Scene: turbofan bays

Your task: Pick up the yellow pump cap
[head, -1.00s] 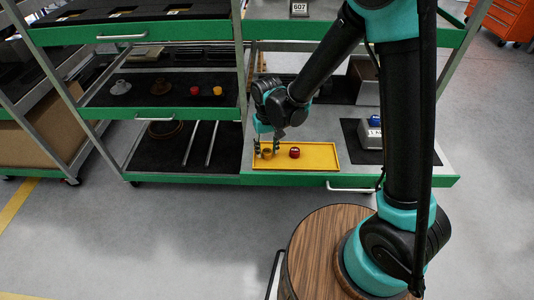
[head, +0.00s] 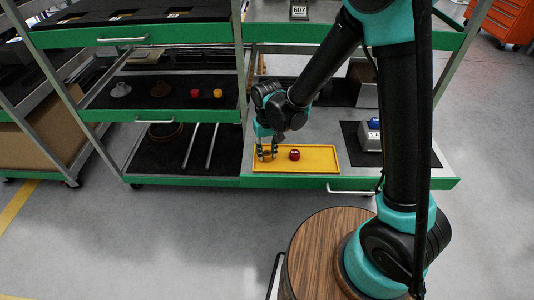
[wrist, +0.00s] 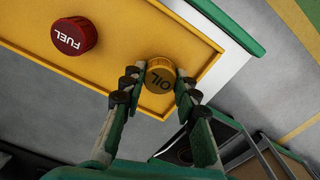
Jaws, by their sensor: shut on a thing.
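The yellow pump cap (wrist: 160,76), marked OIL, is between the fingers of my gripper (wrist: 158,84) in the wrist view. My gripper is shut on it, with one finger on each side. In the head view my gripper (head: 267,153) is at the left end of the yellow tray (head: 318,167), and the yellow cap (head: 267,155) is partly hidden by the fingers. I cannot tell whether the cap still touches the tray floor. A red cap marked FUEL (wrist: 74,36) sits in the tray, apart from my gripper.
The tray lies on a grey shelf with a green front edge (head: 300,181). A pale box with a blue part (head: 371,136) stands on a dark mat to the right. Another red cap (head: 195,93) and yellow cap (head: 217,93) are on the left shelf.

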